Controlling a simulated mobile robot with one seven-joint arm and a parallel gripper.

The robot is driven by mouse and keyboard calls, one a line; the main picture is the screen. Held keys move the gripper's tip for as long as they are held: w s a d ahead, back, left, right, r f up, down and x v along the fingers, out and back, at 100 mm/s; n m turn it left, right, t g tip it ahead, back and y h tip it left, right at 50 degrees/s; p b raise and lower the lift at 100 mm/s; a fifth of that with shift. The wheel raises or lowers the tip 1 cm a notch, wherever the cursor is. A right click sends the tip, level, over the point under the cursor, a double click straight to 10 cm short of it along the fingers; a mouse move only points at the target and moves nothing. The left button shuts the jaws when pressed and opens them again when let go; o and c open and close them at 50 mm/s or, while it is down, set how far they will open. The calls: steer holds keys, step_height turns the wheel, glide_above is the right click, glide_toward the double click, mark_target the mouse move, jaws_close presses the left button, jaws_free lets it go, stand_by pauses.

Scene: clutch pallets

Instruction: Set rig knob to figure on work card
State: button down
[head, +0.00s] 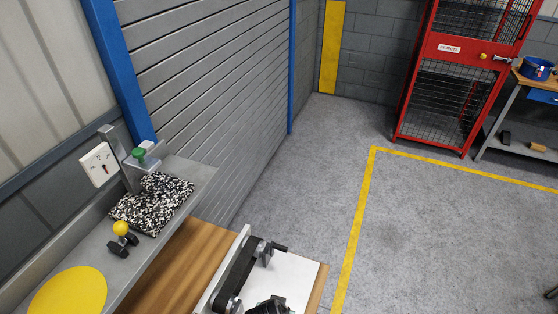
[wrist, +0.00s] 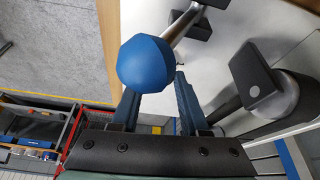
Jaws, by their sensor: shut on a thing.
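The rig shows in the head view as a white board (head: 292,276) on the wooden bench, carrying a dark belt on rollers (head: 238,272). In the wrist view a blue faceted ball knob (wrist: 145,62) sits on a metal stem (wrist: 180,24) that leads to a black block on the board. My gripper (wrist: 156,82) is at this knob, one finger on each side, shut on it. The knob hides part of the left fingertip. No work card with a readable figure can be made out.
A grey shelf (head: 170,240) on the left carries a speckled mat (head: 155,204), a yellow-ball knob (head: 121,228), a yellow disc (head: 70,293) and a green-topped fixture (head: 139,155). A red cage locker (head: 440,100) stands at the back.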

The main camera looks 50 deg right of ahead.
steer(key=shift+c, duration=2.2)
jaws_free()
steer(key=shift+r, duration=0.1)
steer(key=b+v, duration=0.1)
steer(key=v, duration=1.1)
steer(key=shift+r, duration=0.4)
steer(key=shift+a, duration=0.1)
